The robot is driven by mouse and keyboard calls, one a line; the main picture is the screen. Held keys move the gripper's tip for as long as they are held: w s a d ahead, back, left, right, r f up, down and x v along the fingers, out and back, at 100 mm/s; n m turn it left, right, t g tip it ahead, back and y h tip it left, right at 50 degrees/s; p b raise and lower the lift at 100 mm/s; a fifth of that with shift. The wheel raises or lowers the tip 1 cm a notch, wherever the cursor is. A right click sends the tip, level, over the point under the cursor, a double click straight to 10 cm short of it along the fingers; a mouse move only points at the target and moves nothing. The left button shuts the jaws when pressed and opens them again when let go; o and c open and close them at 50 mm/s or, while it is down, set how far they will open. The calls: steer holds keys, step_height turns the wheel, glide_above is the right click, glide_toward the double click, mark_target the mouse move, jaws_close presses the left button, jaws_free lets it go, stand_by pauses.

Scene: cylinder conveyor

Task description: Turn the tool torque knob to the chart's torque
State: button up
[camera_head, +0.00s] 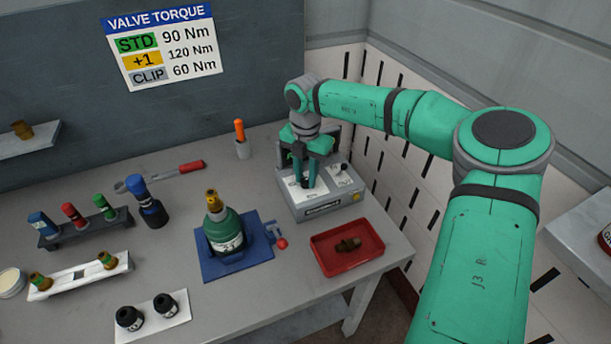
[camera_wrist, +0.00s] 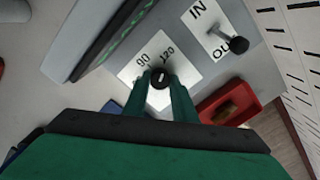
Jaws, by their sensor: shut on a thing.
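The grey torque tool box (camera_head: 325,203) stands at the back right of the table. Its black torque knob (camera_wrist: 161,77) sits on a white dial plate (camera_wrist: 133,72) marked 90 and 120; other marks are hidden by my fingers. My gripper (camera_head: 307,180) points down over the box and is shut on the knob, with one green finger on each side. The knob's white mark is small, and I cannot tell which number it points at. The wall chart (camera_head: 164,50) reads VALVE TORQUE: STD 90 Nm on green, +1 120 Nm on yellow, CLIP 60 Nm on grey.
A black lever (camera_wrist: 233,43) stands by IN and OUT marks on the box. A red tray (camera_head: 347,246) with a brown fitting lies in front. A green cylinder (camera_head: 223,228) stands on a blue base at left. A cup with an orange-handled tool (camera_head: 240,135) stands behind.

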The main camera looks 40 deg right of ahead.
mark_target(306, 180)
steer(key=shift+w+d+r, duration=0.1)
steer(key=shift+r, duration=0.05)
steer(key=o, duration=1)
steer(key=shift+o, duration=0.2)
step_height(306, 180, up, 11)
steer(key=shift+f, duration=0.2)
